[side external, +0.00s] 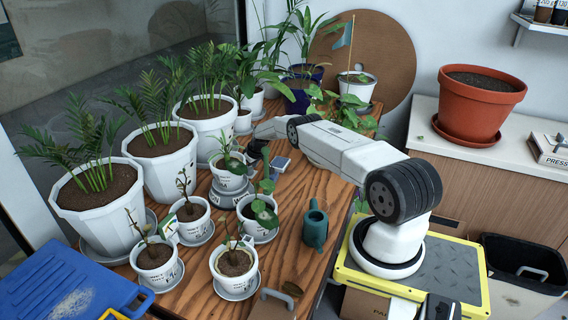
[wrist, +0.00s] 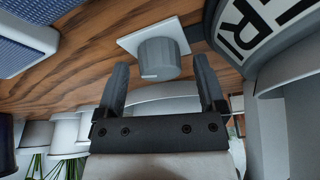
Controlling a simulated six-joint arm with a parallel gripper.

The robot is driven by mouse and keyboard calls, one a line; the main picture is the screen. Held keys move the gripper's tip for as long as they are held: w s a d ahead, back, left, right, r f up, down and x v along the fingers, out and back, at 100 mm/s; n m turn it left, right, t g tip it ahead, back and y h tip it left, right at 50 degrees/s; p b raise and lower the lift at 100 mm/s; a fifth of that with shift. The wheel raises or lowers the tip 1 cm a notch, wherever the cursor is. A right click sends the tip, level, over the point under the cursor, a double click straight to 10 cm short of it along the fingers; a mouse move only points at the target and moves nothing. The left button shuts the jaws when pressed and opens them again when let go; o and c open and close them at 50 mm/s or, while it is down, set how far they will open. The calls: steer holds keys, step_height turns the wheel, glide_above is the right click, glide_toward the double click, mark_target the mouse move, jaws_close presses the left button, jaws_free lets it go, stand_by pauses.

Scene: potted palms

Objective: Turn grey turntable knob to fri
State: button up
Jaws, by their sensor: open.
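The grey knob (wrist: 158,57) stands on a square white plate (wrist: 126,43) on the wooden table in the wrist view. A pale mark shows low on its near face. My gripper (wrist: 161,66) is open, its two dark fingertips on either side of the knob, with gaps visible. A round grey-and-white stand (wrist: 222,40) with large black letters, an R and part of another, is at upper right; the full word is cut off. In the side view my gripper (side external: 257,146) is low beside the small pots, and the knob is not discernible there.
A potted plant (side external: 230,178) stands close to my gripper. A blue-grey box (side external: 281,163) lies on the table beside it and shows in the wrist view's upper left (wrist: 22,38). A green watering can (side external: 314,228) stands nearer, with bare wood (side external: 285,255) around it.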

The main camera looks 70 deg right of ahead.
stand_by(0.3)
jaws_close()
steer(key=shift+m, duration=0.4)
steer(key=shift+a+m+g+h, duration=0.1)
steer(key=shift+m+g+h, duration=0.3)
steer(key=shift+m, duration=0.8)
steer(key=shift+m+g+h, duration=0.1)
steer(key=shift+m+h, duration=0.5)
steer(key=shift+m, duration=0.9)
jaws_free()
